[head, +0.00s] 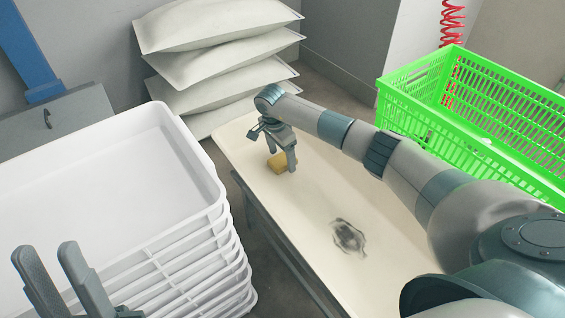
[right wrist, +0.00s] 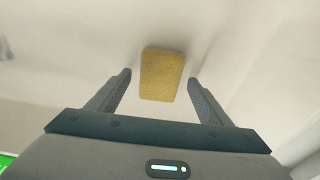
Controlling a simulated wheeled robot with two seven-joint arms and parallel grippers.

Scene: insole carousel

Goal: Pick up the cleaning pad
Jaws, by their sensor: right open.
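The cleaning pad (head: 276,163) is a small yellow-brown block lying on the cream table near its far end. In the right wrist view the cleaning pad (right wrist: 161,74) shows as an upright rectangle ahead of and between the fingertips. My right gripper (head: 283,168) is over the pad, pointing down, and covers part of it in the head view. In the right wrist view the right gripper (right wrist: 160,76) is open, with a gap on either side of the pad. My left gripper (head: 44,250) is at the lower left, its two fingers apart and empty, over the white trays.
A stack of white trays (head: 205,208) stands left of the table (head: 300,220). A dark smudge (head: 348,237) marks the table nearer me. A green crate (head: 450,120) is at the right. Stuffed white sacks (head: 215,70) are piled behind the table.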

